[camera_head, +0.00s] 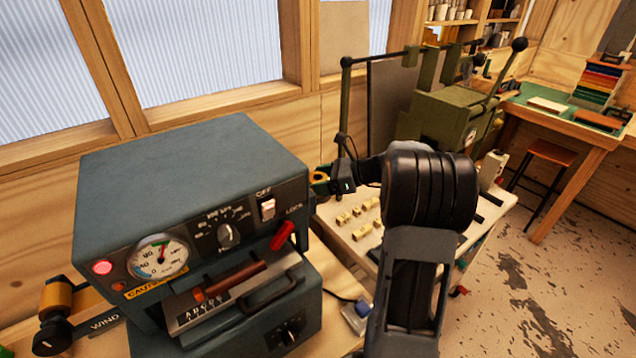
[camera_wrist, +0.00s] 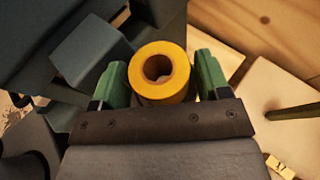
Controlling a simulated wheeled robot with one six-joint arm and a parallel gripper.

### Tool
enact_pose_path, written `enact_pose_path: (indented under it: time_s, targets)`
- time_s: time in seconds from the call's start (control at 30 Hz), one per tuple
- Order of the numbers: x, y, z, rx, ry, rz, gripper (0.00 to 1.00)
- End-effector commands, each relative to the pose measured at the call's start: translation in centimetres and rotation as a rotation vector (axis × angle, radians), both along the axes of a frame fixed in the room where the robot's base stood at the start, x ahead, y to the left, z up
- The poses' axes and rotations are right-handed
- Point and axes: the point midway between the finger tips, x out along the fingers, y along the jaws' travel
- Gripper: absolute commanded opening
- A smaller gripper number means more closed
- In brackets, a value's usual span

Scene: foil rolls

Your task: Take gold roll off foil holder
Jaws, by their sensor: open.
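A gold roll (camera_wrist: 161,97) with a hollow brown core shows in the wrist view, end-on to the camera. My gripper (camera_wrist: 159,72) is open, with one green finger on each side of the roll. The machine hides most of that spot, and the foil holder under the roll is not clearly visible.
The blue-grey machine (camera_head: 190,170) with dial and red handle fills the left. An orange-gold roll (camera_head: 58,295) with a black knob sits at its lower left. Small brass blocks (camera_head: 358,212) lie on the bench behind my arm. A green press (camera_head: 445,115) stands beyond.

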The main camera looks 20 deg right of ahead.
Motion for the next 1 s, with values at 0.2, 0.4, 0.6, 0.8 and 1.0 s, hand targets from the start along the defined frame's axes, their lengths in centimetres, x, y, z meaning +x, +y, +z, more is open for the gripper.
enact_pose_path:
  time_s: [0.2, 0.4, 0.6, 0.8, 1.0]
  targets:
    - [0.1, 0.1, -0.1, 0.000, 0.000, -0.001, 0.69]
    - [0.1, 0.1, -0.1, 0.000, 0.000, -0.001, 0.53]
    - [0.0, 0.1, -0.1, 0.000, 0.000, -0.001, 0.34]
    - [0.1, 0.1, 0.0, -0.001, -0.001, -0.001, 0.30]
    - [0.1, 0.0, 1.3, -0.002, -0.004, -0.001, 0.30]
